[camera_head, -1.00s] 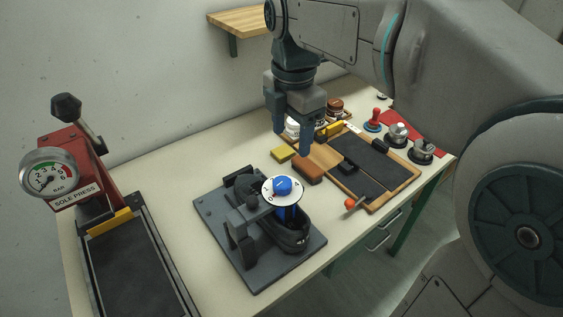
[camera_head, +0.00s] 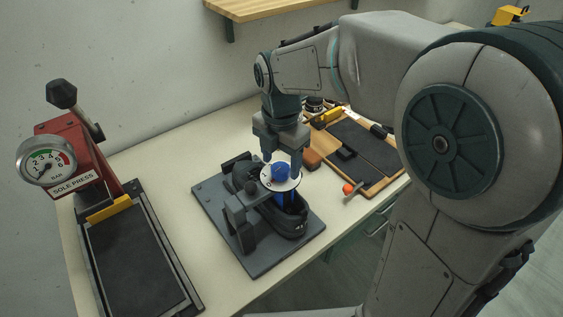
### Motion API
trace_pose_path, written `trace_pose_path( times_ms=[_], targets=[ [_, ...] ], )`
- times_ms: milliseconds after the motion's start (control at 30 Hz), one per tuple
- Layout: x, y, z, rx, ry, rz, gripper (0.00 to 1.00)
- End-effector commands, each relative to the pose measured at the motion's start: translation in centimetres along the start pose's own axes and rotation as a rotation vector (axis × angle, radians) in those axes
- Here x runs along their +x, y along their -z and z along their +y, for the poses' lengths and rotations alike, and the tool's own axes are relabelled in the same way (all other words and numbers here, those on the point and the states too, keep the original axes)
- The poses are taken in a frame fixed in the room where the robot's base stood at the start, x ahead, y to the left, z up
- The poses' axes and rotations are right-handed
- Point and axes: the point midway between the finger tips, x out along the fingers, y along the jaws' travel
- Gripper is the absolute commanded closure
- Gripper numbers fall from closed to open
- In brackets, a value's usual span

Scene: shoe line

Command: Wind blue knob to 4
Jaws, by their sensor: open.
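The blue knob (camera_head: 280,171) stands in the middle of a round white dial (camera_head: 269,184) with marks around it. The dial sits on top of a dark clamp fixture (camera_head: 236,207) on a grey base plate (camera_head: 257,262), above a dark shoe (camera_head: 291,218). My gripper (camera_head: 281,165) points down at the knob, with its open fingers on either side of it. Whether the fingers touch the knob I cannot tell. My gripper hides the far part of the dial, and the dial's numbers are too small to read for certain.
A red sole press (camera_head: 73,155) with a gauge stands at the left. A wooden tray (camera_head: 381,187) with dark pads and a red-tipped lever (camera_head: 348,188) lies to the right. A brown block (camera_head: 312,160) is close behind my gripper. The bench (camera_head: 170,150) is clear behind the fixture.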

Motion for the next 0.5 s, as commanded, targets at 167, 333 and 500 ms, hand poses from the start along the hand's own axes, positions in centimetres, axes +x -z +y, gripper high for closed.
trace_pose_path(
  times_ms=[167,333,500],
  targets=[
    [1.3,0.0,0.0,0.000,0.000,0.000,0.39],
    [1.5,0.0,0.0,0.001,-0.001,0.000,0.39],
    [1.5,0.0,0.0,0.001,-0.001,0.000,0.50]
  ],
)
